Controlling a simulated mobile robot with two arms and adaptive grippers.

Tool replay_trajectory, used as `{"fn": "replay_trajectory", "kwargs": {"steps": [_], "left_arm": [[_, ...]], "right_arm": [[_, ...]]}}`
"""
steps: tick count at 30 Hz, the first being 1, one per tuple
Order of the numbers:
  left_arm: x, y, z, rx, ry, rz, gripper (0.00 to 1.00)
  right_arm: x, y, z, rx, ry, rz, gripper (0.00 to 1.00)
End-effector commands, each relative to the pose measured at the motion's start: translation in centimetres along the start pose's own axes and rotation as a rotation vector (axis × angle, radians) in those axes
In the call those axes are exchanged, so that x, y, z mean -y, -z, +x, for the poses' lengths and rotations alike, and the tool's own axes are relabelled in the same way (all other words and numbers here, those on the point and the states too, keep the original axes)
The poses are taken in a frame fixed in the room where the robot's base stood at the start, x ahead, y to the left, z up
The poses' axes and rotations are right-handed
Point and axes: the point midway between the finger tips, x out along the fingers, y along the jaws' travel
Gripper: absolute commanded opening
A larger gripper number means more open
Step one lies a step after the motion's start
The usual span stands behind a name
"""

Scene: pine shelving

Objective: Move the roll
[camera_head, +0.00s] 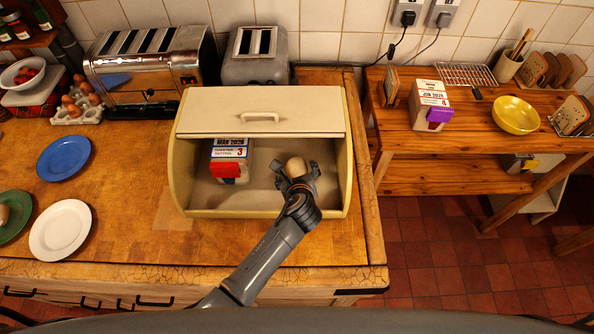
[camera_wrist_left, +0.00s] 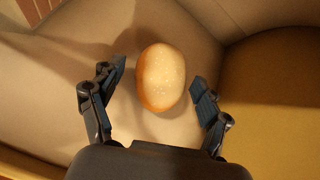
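A golden-brown roll (camera_head: 297,166) lies inside the open cream bread bin (camera_head: 187,166), toward its right side. It also shows in the left wrist view (camera_wrist_left: 161,78), resting on the bin's pale floor. My left gripper (camera_head: 297,176) reaches into the bin from the front and is open. Its two fingers stand on either side of the roll in the left wrist view, with visible gaps to it. My right gripper is in neither view.
A bread-mix carton (camera_head: 230,160) stands in the bin's left half. White (camera_head: 60,228), green (camera_head: 14,215) and blue (camera_head: 64,158) plates lie left of the bin. Toasters (camera_head: 150,70) stand behind. A wooden side table on the right holds a yellow bowl (camera_head: 516,115) and toast racks.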

Motion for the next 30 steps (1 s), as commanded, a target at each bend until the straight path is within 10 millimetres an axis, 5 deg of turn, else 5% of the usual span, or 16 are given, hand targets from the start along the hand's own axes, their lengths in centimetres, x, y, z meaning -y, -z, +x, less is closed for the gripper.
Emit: {"fn": "replay_trajectory", "kwargs": {"steps": [11,30], "left_arm": [[0.1,-0.2,-0.9,0.001,0.001,0.0,0.77],[0.0,-0.2,-11.3,0.001,0.0,0.0,0.77]], "right_arm": [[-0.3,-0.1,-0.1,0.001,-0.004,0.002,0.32],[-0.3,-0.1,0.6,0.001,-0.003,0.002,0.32]]}}
